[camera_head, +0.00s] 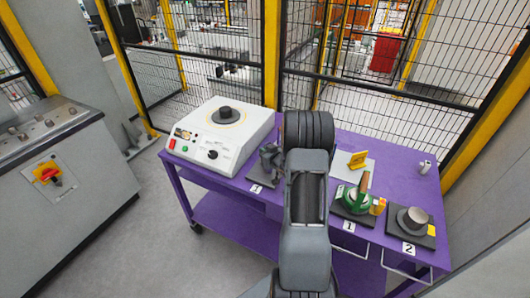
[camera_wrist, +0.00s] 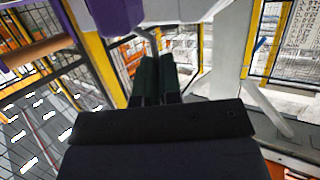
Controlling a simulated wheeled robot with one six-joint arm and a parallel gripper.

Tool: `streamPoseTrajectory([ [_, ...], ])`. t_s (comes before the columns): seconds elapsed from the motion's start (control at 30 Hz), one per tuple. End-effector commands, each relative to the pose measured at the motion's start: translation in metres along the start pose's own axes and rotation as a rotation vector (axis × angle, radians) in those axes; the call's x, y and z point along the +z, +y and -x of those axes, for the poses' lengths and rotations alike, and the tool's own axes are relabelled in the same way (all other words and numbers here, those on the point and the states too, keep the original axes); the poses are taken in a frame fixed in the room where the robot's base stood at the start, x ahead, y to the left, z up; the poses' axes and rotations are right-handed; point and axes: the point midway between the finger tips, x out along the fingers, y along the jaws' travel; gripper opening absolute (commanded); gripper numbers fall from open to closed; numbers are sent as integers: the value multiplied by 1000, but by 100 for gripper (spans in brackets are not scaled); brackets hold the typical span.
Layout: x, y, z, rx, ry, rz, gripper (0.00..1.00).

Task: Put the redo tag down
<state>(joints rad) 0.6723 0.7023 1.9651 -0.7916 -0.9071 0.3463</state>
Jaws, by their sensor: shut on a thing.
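My gripper (camera_wrist: 157,62) shows in the wrist view as two dark fingers close together, shut on a thin thing. I take this to be the redo tag, but its face and colour cannot be made out. In the head view my arm hides the gripper and what it holds. The purple table (camera_head: 232,215) stands in front of me. The wrist view shows a purple surface (camera_wrist: 120,14) at the top, apart from the fingers.
A white machine (camera_head: 222,135) with a dark round top fills the table's left. A green device (camera_head: 355,200) sits by label 1, a grey cylinder (camera_head: 415,215) by label 2. A dark fixture (camera_head: 270,160) is near my arm. Mesh fence (camera_head: 200,70) stands behind; a control cabinet (camera_head: 60,170) is left.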

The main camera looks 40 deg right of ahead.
Motion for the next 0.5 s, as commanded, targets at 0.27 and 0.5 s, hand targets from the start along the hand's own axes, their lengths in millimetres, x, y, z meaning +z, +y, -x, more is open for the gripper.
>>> streamPoseTrajectory([
  [0.27,5,0,-1,0,0,0,6],
  [0.5,3,0,-1,0,-1,0,30],
])
